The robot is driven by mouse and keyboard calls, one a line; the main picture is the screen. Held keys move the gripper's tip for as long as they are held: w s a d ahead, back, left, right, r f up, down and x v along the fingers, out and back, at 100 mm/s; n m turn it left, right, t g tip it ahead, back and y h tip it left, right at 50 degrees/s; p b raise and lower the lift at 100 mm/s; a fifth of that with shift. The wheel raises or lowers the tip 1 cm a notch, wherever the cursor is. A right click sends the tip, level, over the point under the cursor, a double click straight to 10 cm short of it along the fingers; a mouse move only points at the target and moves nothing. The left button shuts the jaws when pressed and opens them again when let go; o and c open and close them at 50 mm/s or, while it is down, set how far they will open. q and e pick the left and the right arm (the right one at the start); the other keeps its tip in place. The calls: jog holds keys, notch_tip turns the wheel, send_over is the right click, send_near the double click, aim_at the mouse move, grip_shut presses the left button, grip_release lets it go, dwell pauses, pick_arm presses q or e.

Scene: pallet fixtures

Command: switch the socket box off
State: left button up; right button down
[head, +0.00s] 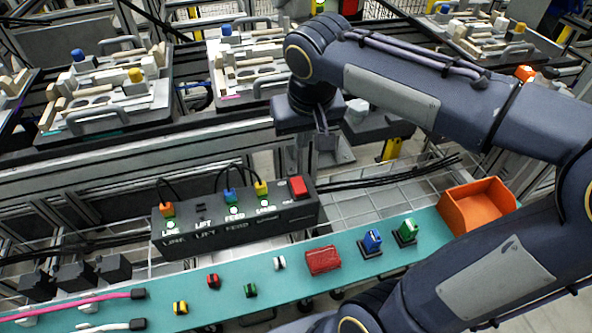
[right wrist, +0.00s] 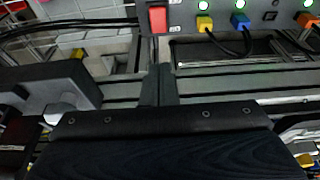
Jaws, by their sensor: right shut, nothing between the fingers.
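The dark socket box (head: 235,220) stands behind the teal shelf in the head view. Its red switch (head: 298,187) is at the right end; it also shows at the top of the right wrist view (right wrist: 158,20). Orange (head: 167,209), blue (head: 230,195) and yellow (head: 261,189) plugs sit in the box, with lit green-white lamps by them. One socket (head: 201,212) has no plug. My right gripper (head: 325,142) is shut and empty, pointing down, above and behind the switch and apart from it; its fingers also show in the right wrist view (right wrist: 158,85). My left gripper is out of view.
The teal shelf (head: 215,298) carries small coloured plugs, a red block (head: 323,260), blue (head: 372,241) and green (head: 406,231) switches and an orange bin (head: 477,206). Pallets with fixtures (head: 110,90) stand behind. Black cables (head: 390,172) run right from the box.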

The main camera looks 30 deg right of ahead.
aim_at(297, 181)
jog(key=b+x, duration=0.1)
jog(key=x, duration=0.3)
jog(key=b+x, duration=0.1)
jog(key=x, duration=0.4)
jog(key=s+b+x, duration=0.1)
jog(key=b+x, duration=0.1)
jog(key=x, duration=0.3)
jog(key=shift+a+f, duration=0.1)
jog(key=shift+a, duration=0.05)
jog(key=shift+g+p, duration=0.3)
jog(key=shift+p, duration=0.5)
jog(key=shift+w+f+b, duration=0.1)
jog(key=shift+f+b, duration=0.15)
jog(key=shift+b, duration=0.1)
jog(key=shift+s+a+r, duration=0.1)
jog(key=shift+s+a, duration=0.05)
jog(key=shift+s, duration=0.7)
